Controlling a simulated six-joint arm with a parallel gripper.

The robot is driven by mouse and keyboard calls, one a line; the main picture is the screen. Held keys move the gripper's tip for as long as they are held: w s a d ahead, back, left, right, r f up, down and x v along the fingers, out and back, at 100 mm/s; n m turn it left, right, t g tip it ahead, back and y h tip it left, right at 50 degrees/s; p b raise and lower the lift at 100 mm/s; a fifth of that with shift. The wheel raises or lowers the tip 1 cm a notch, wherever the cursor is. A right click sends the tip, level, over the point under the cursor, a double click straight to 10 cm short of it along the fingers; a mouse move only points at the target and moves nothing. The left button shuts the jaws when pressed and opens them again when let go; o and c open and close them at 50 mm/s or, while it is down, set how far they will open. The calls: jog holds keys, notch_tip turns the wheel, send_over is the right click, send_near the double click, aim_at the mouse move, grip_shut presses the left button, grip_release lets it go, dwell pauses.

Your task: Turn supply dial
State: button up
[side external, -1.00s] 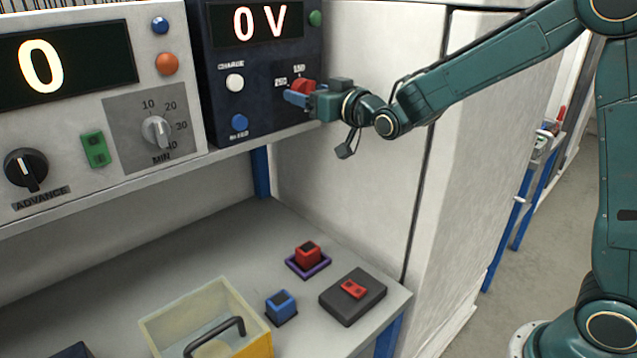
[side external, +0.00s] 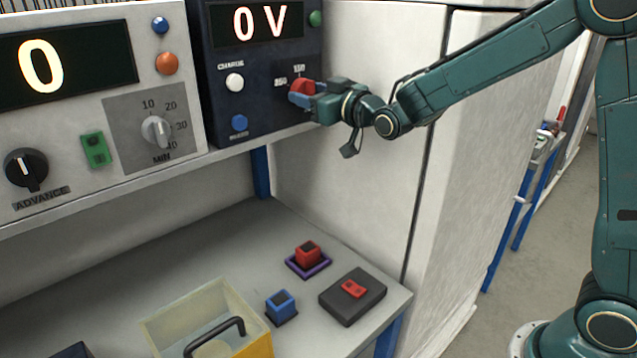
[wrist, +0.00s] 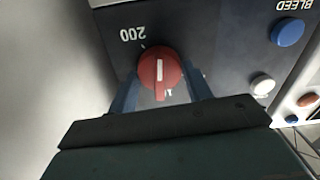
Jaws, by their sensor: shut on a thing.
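The red supply dial (side external: 301,87) is on the dark panel at the right of the control units. My gripper (side external: 307,93) is at this dial with its blue fingers on either side of it, shut on it. In the wrist view the round red dial (wrist: 160,69) with a white pointer line sits between the two fingers (wrist: 162,90). The label 200 shows beside it, upside down, and a label below the dial is partly hidden. The supply display (side external: 260,22) reads 0 V.
A white charge button (side external: 235,83) and a blue bleed button (side external: 239,123) are left of the dial. A timer unit (side external: 120,185) stands further left.

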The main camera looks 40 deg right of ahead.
jog(key=n, duration=0.9)
dwell(0.4)
jog(key=o, duration=1)
jog(key=shift+c, duration=0.2)
jog(key=shift+s, duration=0.1)
jog(key=s, duration=1.3)
jog(key=shift+s, duration=0.35)
